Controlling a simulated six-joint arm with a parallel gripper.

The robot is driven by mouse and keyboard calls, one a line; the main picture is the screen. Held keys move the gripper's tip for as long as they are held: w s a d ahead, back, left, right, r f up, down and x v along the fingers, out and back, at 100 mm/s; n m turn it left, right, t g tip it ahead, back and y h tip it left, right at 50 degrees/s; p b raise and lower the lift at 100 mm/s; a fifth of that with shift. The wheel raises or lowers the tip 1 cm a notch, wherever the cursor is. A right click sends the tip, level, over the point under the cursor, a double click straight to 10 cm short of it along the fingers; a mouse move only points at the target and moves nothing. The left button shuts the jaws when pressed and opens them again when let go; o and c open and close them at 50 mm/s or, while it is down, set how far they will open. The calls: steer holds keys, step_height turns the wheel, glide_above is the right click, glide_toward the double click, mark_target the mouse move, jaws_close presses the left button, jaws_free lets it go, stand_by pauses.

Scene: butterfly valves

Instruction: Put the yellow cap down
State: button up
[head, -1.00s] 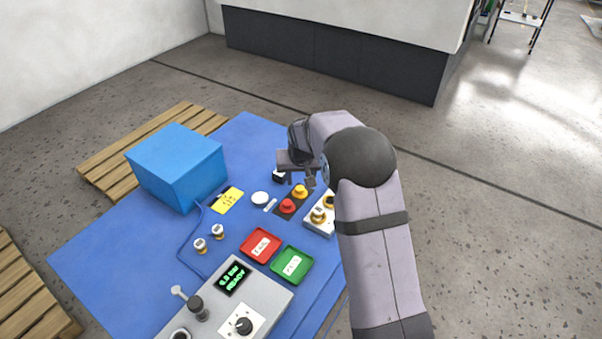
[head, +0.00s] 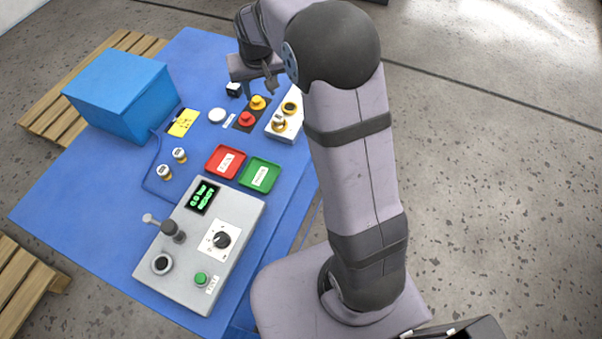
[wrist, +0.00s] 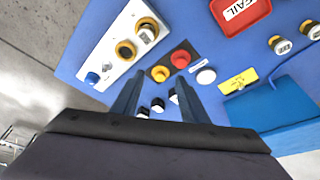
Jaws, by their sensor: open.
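The yellow cap (head: 257,102) stands on a dark plate (head: 241,125) beside a red cap (head: 246,119). In the wrist view the yellow cap (wrist: 160,73) shows just beyond my left finger, with the red cap (wrist: 180,59) to its upper right. My gripper (head: 272,85) is above the back of the blue mat, near the plate. In the wrist view my gripper (wrist: 158,90) has its two dark fingers spread apart, with nothing held between them. Small black-and-white pieces show between and below the fingers.
A white block with yellow-ringed valves (head: 285,122) is right of the plate. A white disc (head: 217,115) is left of it. Red (head: 226,161) and green (head: 260,174) trays lie in front. A blue box (head: 118,92) and grey control panel (head: 204,250) stand on the mat.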

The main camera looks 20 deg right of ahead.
steer(key=s+f+g, duration=0.2)
steer(key=s, duration=1.3)
steer(key=s+f+n+g, duration=0.1)
steer(key=s+f, duration=0.1)
steer(key=s, duration=1.2)
steer(key=shift+s+d+g+y, duration=0.25)
steer(key=shift+s+g+y, duration=0.05)
steer(key=shift+s+g, duration=0.1)
